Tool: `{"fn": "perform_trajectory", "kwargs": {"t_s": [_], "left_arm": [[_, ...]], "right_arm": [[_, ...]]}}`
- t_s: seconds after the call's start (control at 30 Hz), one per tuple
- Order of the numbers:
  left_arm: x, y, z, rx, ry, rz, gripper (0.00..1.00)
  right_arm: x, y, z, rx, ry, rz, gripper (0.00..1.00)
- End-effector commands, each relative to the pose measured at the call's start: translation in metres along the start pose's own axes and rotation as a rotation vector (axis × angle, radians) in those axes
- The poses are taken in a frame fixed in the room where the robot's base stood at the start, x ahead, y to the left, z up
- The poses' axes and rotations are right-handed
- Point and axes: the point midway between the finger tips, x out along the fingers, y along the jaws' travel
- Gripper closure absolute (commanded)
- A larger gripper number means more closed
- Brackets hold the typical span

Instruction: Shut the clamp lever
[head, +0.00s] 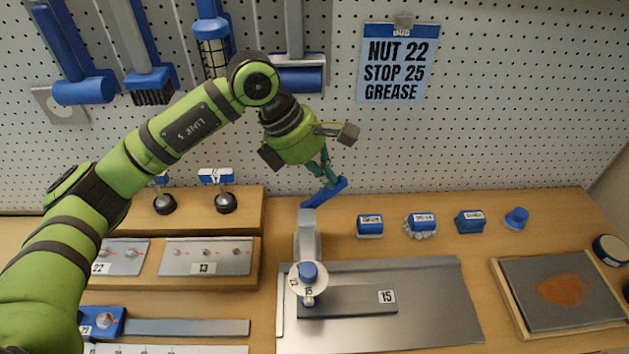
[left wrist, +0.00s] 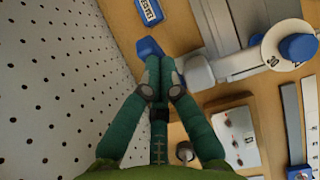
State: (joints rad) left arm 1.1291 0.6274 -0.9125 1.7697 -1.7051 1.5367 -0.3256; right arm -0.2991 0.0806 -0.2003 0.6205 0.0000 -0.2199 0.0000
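The clamp lever (head: 324,193) is a blue bar tilted up to the right, just behind the grey clamp arm (head: 307,236) with its white dial and blue knob. My left gripper (head: 329,178) is over the lever, fingertips at its middle and seemingly touching it. In the left wrist view the fingers (left wrist: 159,62) are together with no clear gap, and the blue lever end (left wrist: 149,46) shows just beyond their tips. My right gripper is in neither view.
A metal plate (head: 440,300) with a "15" block (head: 350,301) lies in front. Several blue-topped pieces stand to the right, near a framed plate (head: 556,290). A shelf (head: 190,225) with gauges stands left. The pegboard (head: 480,140) with hanging tools rises close behind.

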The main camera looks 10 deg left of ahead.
Motion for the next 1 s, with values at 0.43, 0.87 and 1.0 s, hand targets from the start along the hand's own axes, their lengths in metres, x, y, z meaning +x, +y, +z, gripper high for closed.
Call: {"fn": "perform_trajectory", "kwargs": {"t_s": [0.43, 0.87, 1.0], "left_arm": [[0.006, 0.000, 0.005, 0.000, 0.001, -0.001, 1.00], [-0.001, 0.001, 0.007, 0.000, 0.000, 0.001, 1.00], [-0.023, 0.002, 0.015, 0.000, -0.002, 0.003, 1.00]], "right_arm": [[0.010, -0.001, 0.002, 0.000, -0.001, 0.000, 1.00], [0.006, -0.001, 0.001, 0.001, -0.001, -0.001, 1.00], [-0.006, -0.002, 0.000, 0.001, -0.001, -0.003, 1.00]]}}
